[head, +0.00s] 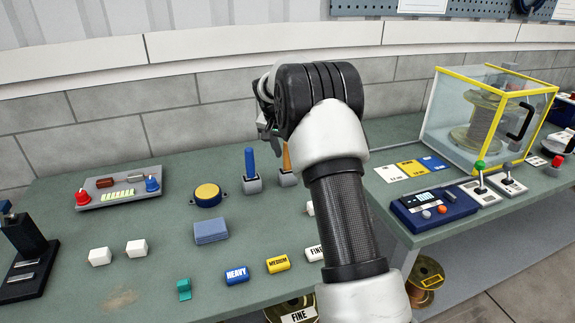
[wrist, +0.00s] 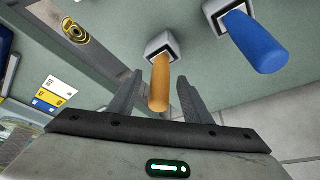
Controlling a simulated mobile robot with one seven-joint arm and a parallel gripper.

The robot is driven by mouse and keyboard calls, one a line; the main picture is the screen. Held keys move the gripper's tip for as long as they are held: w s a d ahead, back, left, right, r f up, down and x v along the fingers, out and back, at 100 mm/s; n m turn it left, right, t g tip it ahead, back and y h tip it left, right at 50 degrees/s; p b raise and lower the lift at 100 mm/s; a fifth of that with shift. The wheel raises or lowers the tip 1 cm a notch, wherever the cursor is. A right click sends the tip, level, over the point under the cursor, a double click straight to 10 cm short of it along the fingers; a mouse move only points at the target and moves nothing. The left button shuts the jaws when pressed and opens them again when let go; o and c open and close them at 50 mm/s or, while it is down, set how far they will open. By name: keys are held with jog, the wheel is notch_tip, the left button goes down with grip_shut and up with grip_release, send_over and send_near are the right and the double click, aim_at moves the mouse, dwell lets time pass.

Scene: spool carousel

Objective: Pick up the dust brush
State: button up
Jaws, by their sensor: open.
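An orange handle (head: 287,158) stands upright in a small grey holder (head: 288,179) on the green bench, partly behind my arm. A blue handle (head: 250,161) stands in a matching holder to its left. No bristles show, so I cannot tell which handle belongs to the dust brush. In the wrist view, my gripper (wrist: 160,77) is open, with the orange handle (wrist: 160,82) between its two fingers and a gap on each side. The blue handle (wrist: 256,42) is outside the fingers, to the right. In the head view, my gripper is mostly hidden by my wrist.
A yellow-topped round device (head: 207,194), blue pad (head: 211,231), white blocks (head: 137,248) and labelled HEAVY (head: 237,274) and MEDIUM (head: 278,264) blocks are nearby. A yellow-framed clear case (head: 440,121) stands right.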

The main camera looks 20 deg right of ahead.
grip_shut()
